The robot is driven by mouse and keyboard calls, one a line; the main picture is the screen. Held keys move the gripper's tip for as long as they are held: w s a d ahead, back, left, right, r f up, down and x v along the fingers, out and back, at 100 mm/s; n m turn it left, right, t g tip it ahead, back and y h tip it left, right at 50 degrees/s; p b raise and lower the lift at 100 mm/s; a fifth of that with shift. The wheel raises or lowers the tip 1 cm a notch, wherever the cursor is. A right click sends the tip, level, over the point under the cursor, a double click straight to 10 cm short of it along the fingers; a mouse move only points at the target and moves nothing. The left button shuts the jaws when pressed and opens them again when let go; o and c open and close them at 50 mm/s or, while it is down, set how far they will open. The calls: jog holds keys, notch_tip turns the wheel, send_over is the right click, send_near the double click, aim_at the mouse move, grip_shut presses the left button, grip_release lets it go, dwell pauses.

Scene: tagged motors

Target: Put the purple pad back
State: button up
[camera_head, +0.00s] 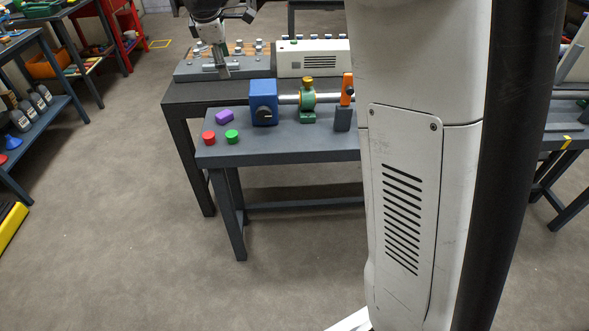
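The purple pad (224,117), a small block, lies on the grey front table (290,147), left of a blue housing (264,102). My gripper (223,70) hangs at the top of the view, pointing down in front of or over a grey fixture block on the rear table. It is behind and apart from the purple pad. Its fingers are small and dark here, and I cannot tell whether they are open or hold anything.
A red cap (208,137) and a green cap (232,136) stand near the pad. A metal shaft with a green-and-yellow bearing stand (307,101) and an orange post (346,90) runs right of the blue housing. My white column hides the table's right part.

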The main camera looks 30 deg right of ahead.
jog(key=s+d+r+m+t+y, duration=0.1)
jog(key=s+m, duration=0.2)
jog(key=s, duration=0.7)
jog(key=s+r+m, duration=0.2)
jog(key=s+m, duration=0.2)
jog(key=s, duration=0.6)
jog(key=s+f+m+t, duration=0.1)
jog(key=s+f+m, duration=0.2)
jog(key=s, duration=0.6)
jog(key=s+f+m+t+y, duration=0.1)
jog(key=s+f+m, duration=0.3)
jog(key=s, duration=0.6)
notch_tip(320, 180, down, 2)
jog(key=shift+f, duration=0.15)
